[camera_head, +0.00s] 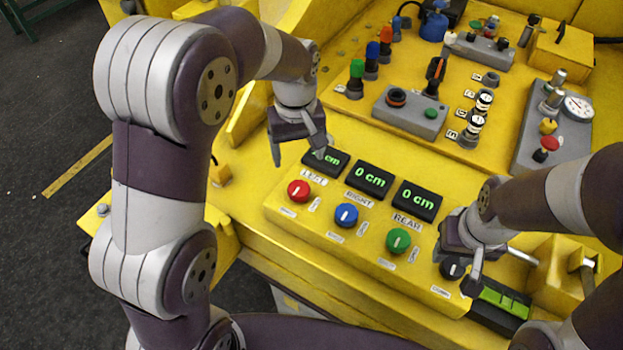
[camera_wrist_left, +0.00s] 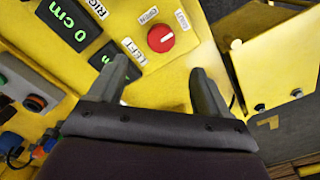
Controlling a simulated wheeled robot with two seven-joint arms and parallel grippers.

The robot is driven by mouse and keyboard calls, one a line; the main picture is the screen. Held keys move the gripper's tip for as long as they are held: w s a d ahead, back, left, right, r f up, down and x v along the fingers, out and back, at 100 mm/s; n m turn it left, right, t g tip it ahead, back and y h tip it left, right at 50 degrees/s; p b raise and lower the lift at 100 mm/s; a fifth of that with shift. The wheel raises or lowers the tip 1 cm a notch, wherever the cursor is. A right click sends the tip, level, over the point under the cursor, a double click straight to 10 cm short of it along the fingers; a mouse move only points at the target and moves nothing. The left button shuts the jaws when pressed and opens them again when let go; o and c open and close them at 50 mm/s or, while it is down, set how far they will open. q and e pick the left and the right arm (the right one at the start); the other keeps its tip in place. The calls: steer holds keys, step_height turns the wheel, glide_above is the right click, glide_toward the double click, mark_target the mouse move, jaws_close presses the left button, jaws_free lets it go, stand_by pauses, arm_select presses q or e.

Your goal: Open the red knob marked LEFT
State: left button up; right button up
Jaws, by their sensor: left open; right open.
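The red knob (camera_head: 299,190) sits on the yellow panel (camera_head: 330,238) below the LEFT label, under the leftmost display. It also shows in the left wrist view (camera_wrist_left: 161,39), with a white pointer line and OPEN and SHUT labels beside it. My left gripper (camera_head: 299,160) is open and empty, above and slightly behind the red knob, apart from it. In the left wrist view the fingers (camera_wrist_left: 158,85) are spread, with the knob beyond their tips. My right gripper (camera_head: 455,272) is at the dark knob (camera_head: 453,268) on the panel's right; its fingers are open around or beside it.
A blue knob (camera_head: 346,215) and a green knob (camera_head: 398,240) lie right of the red one. Three displays reading 0 cm stand behind them, including the middle one (camera_head: 369,180). A grey box (camera_head: 411,112) with buttons stands further back.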

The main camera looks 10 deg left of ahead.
arm_select(q)
glide_above(299, 188)
steer(key=s+a, duration=0.1)
step_height(299, 188, down, 4)
steer(key=shift+f+p, duration=0.1)
steer(key=shift+p, duration=0.25)
steer(key=f, duration=0.4)
steer(key=w+d+f+p, duration=0.1)
steer(key=f, duration=0.1)
steer(key=shift+w+d+f, duration=0.1)
steer(key=shift+f, duration=0.3)
steer(key=shift+s+a+f, duration=0.25)
steer(key=shift+a, duration=0.05)
steer(key=shift+w+d, duration=0.15)
steer(key=shift+d, duration=0.1)
steer(key=c, duration=1)
steer(key=shift+c, duration=0.2)
arm_select(e)
steer(key=shift+a+r, duration=0.1)
steer(key=shift+r, duration=0.6)
